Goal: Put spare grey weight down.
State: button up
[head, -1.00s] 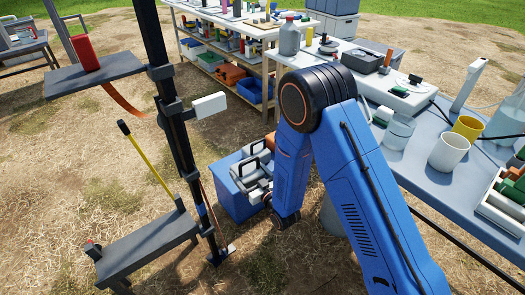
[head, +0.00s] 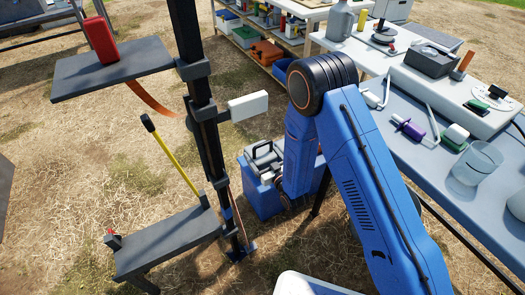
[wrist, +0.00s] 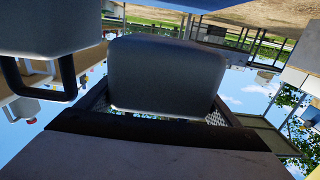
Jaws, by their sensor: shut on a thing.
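A dark grey rounded block (wrist: 165,75), which looks like the grey weight, fills the middle of the wrist view. My gripper (wrist: 165,108) is shut on it, with a dark mesh-patterned pad at each side. A second grey block (wrist: 50,28) with a black handle is close at the left of the wrist view, apart from the held one. In the head view a blue crate (head: 262,201) stands on the ground, and a grey block with a black handle (head: 262,158) shows at its top.
A black post (head: 203,110) carries two dark shelves, the upper (head: 105,68) with a red block (head: 101,40). A white box (head: 248,106) sticks out from the post towards my arm. A blue-grey table (head: 440,180) with a beaker (head: 476,165) stands at right.

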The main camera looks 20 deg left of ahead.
jog(key=shift+f, duration=2.1)
jog(key=shift+f, duration=0.1)
jog(key=o, duration=2)
jog(key=shift+f, duration=0.1)
jog(key=v, duration=1.2)
jog(key=shift+s, duration=0.1)
